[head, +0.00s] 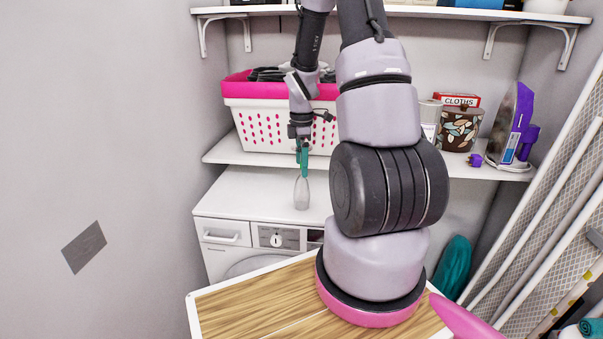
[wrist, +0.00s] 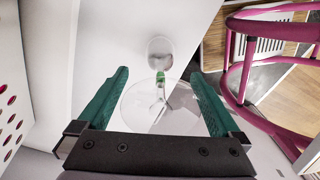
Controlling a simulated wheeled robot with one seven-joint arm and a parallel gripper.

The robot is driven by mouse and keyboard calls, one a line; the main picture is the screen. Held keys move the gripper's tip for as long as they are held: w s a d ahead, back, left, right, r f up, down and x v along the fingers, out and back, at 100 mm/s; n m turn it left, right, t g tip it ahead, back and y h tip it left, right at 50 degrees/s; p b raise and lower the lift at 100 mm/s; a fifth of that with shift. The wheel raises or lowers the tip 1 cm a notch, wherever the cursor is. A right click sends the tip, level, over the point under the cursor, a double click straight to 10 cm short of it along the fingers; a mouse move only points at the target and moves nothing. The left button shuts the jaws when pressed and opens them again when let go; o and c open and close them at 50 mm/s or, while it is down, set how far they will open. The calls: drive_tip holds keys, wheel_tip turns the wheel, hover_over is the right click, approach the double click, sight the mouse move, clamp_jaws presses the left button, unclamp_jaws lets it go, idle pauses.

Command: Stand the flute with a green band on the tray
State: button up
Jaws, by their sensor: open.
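The clear glass flute (head: 301,194) stands on the white dryer top (head: 255,190), below my gripper (head: 303,170). In the wrist view the flute (wrist: 160,77) shows its green band on the stem. It seems upside down, with the wide foot disc nearest the camera and the bowl below, though the clear glass makes this hard to tell. My gripper (wrist: 160,73) is open, with its green fingers apart on either side of the flute and nothing clamped. A wood-topped surface with a pale rim (head: 190,305) lies in front; I cannot tell whether it is the tray.
A white and pink basket (head: 270,125) stands on the shelf behind my gripper. A tin (head: 429,120), a patterned pot (head: 460,130) and a purple iron (head: 515,125) stand to its right. An ironing board (head: 545,210) leans at the right. The dryer top left of the flute is clear.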

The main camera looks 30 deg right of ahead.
wheel_tip(320, 180, down, 2)
drive_tip(key=shift+c, duration=0.3)
drive_tip(key=c, duration=1.4)
